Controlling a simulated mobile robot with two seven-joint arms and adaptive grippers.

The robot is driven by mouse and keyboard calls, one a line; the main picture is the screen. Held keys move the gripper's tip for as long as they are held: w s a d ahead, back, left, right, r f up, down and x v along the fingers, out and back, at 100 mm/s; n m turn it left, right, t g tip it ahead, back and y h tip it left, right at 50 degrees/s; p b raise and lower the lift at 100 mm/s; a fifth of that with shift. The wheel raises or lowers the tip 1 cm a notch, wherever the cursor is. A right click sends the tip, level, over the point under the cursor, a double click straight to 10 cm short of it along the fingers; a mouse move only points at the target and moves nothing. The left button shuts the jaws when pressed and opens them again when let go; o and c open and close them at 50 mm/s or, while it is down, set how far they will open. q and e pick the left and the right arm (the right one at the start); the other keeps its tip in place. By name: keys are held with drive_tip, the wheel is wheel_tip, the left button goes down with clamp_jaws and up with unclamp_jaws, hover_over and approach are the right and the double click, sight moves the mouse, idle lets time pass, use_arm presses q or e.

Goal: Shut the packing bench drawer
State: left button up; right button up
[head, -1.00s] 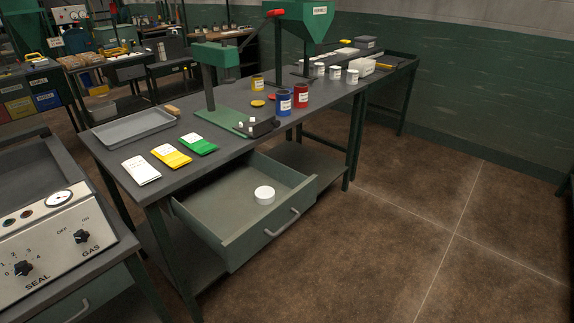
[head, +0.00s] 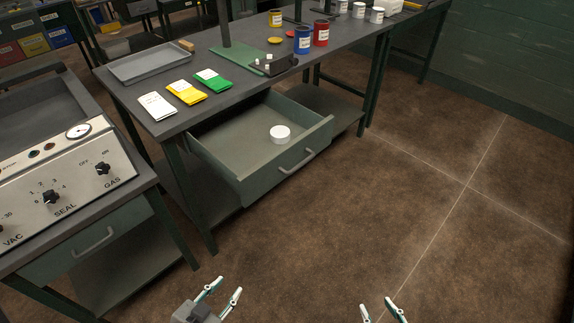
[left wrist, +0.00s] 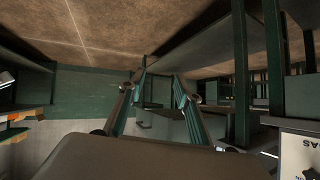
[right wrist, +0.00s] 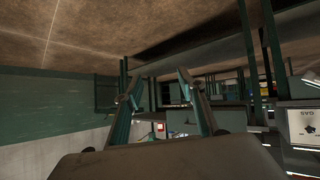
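The packing bench drawer (head: 250,177) is pulled well out from under the bench top, with a bar handle (head: 296,164) on its front. A white round container (head: 280,134) sits inside it. My left gripper (head: 225,290) is open and empty over the floor, in front of and below the drawer in the head view. My right gripper (head: 379,308) is open and empty at the bottom edge, to the right of the left one. Neither touches the drawer. In the left wrist view the open fingers (left wrist: 160,92) show with nothing between them; the right wrist fingers (right wrist: 155,88) look the same.
The packing bench (head: 150,124) holds a grey tray (head: 150,62), white, yellow and green packets, and blue (head: 303,40) and red (head: 321,33) cans. A sealing machine (head: 70,190) stands at the left. The floor (head: 400,190) right of the drawer is clear.

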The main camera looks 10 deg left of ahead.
sight(272, 181)
use_arm(q)
drive_tip(key=w+r, duration=0.1)
drive_tip(key=w+r+m+t, duration=0.1)
drive_tip(key=w, duration=0.1)
drive_tip(key=w+m, duration=0.1)
drive_tip(key=shift+w+a+r+t, duration=0.15)
drive_tip(key=shift+w+r+t, duration=0.15)
drive_tip(key=shift+r, duration=0.1)
clamp_jaws()
drive_tip(key=w+d+r+m+t+h+b, duration=0.1)
drive_tip(key=w+d+r+m+t+h, duration=0.1)
drive_tip(key=w+d+r+m, duration=0.35)
drive_tip(key=w+d+r+m+t+h+b, duration=0.1)
drive_tip(key=w+d+r+m+t+h, duration=0.15)
drive_tip(key=w+r+m, duration=0.6)
drive_tip(key=w+f, duration=0.1)
drive_tip(key=w, duration=0.1)
drive_tip(key=w+d+m, duration=0.1)
drive_tip(key=w, duration=0.2)
drive_tip(key=w+f+m+p, duration=0.1)
drive_tip(key=w, duration=0.2)
drive_tip(key=shift+w+d+f+g, duration=0.25)
drive_tip(key=shift+d+f+g, duration=0.1)
drive_tip(key=shift+d, duration=0.05)
drive_tip(key=shift+w+a, duration=0.2)
drive_tip(key=shift+w, duration=0.05)
drive_tip(key=shift+a, duration=0.1)
